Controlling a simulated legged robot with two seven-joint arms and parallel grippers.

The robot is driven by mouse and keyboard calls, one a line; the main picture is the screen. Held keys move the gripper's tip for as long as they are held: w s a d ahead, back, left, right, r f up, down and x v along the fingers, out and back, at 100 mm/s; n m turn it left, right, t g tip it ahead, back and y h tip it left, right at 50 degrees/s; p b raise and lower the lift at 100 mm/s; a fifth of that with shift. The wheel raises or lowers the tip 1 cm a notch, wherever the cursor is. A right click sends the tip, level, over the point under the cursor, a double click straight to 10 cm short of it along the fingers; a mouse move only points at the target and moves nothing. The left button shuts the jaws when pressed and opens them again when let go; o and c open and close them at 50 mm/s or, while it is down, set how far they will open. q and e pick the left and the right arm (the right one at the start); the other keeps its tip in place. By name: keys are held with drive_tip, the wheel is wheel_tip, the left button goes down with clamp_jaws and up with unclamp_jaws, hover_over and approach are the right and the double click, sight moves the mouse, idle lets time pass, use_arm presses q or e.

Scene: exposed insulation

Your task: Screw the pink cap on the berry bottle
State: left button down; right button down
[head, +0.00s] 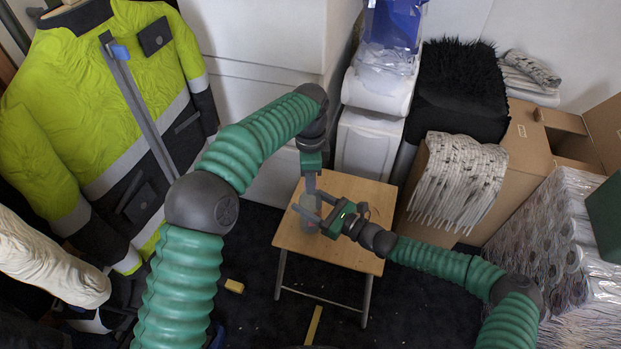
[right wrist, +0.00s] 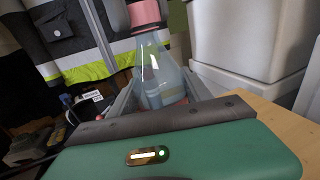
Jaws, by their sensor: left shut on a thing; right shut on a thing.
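The clear bluish berry bottle (right wrist: 160,72) stands upright, slightly tilted in the right wrist view. It also shows small on the wooden table in the head view (head: 309,207). My right gripper (head: 318,214) is shut around the bottle's body from the right. The pink cap (right wrist: 145,13) is at the top of the bottle's neck; how far it is threaded I cannot tell. My left gripper (head: 311,190) comes down from above, its grey fingers on either side of the cap, shut on it. In the head view the left gripper hides the cap.
The small wooden table (head: 345,250) is otherwise mostly bare. A hi-vis jacket (head: 100,110) hangs at the left. White bins (head: 368,140), a black furry item (head: 455,90) and cardboard boxes (head: 525,150) stand behind and to the right. Yellow pieces (head: 235,286) lie on the dark floor.

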use_arm(q)
drive_tip(key=m, duration=0.7)
drive_tip(key=shift+w+m, duration=0.1)
drive_tip(key=shift+m, duration=0.3)
use_arm(e)
drive_tip(key=shift+s+a, duration=0.15)
use_arm(q)
drive_tip(key=c, duration=1.2)
unclamp_jaws()
drive_tip(key=shift+d, duration=0.1)
drive_tip(key=shift+c, duration=0.2)
drive_tip(key=shift+o, duration=1.4)
drive_tip(key=shift+r, duration=0.1)
wheel_tip(320, 180, up, 12)
use_arm(e)
drive_tip(key=shift+c, duration=2)
unclamp_jaws()
drive_tip(key=shift+d, duration=0.2)
